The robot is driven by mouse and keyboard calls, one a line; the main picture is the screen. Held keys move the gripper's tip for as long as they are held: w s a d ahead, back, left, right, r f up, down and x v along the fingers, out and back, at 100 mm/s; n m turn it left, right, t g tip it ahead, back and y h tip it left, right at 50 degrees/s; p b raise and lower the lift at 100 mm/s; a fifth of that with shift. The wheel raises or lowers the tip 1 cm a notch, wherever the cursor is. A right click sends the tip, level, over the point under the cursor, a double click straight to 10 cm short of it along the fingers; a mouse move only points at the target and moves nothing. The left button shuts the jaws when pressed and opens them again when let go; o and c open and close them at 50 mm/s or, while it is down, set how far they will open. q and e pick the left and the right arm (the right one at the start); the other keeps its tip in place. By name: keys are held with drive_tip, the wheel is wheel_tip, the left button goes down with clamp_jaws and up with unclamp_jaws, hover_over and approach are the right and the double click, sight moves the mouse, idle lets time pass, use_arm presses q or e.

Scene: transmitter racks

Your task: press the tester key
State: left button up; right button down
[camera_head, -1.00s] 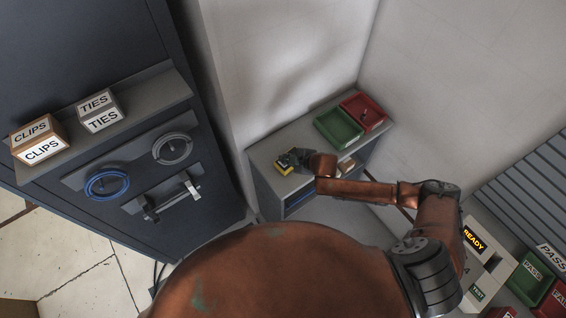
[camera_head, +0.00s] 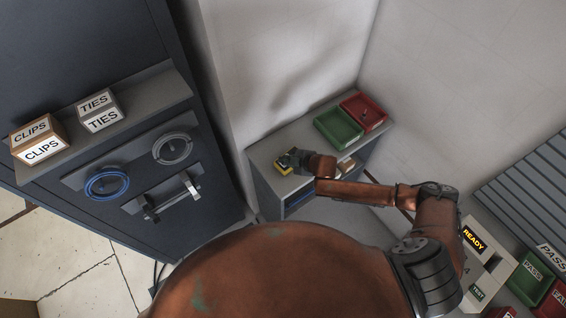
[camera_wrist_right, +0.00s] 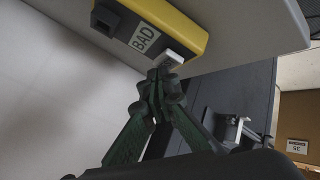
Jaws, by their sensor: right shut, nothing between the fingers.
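A yellow device (camera_head: 286,162) with a dark top sits on the small grey cabinet. In the right wrist view the yellow device (camera_wrist_right: 178,20) shows a label reading BAD and a pale block (camera_wrist_right: 170,58) at its near edge. My right gripper (camera_wrist_right: 160,76) is shut and empty, its fingertips right at the pale block; whether they touch it I cannot tell. In the head view my right gripper (camera_head: 304,160) is mostly hidden beside the device. A pale unit (camera_head: 488,262) with a lit READY display (camera_head: 474,239) and a green TEST key (camera_head: 478,293) stands at lower right. My left gripper is out of view.
A green tray (camera_head: 338,139) and a red tray (camera_head: 375,109) stand at the cabinet's back. Boxes labelled CLIPS (camera_head: 41,151) and TIES (camera_head: 102,122) sit on the left rack's ledge. Green (camera_head: 524,284) and red bins are at lower right.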

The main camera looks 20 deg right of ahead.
drive_tip(key=shift+f, duration=0.3)
idle(0.5)
drive_tip(key=shift+r+p, duration=0.85)
drive_tip(key=shift+p, duration=0.1)
wheel_tip(320, 180, up, 5)
drive_tip(key=p, duration=0.5)
idle(0.6)
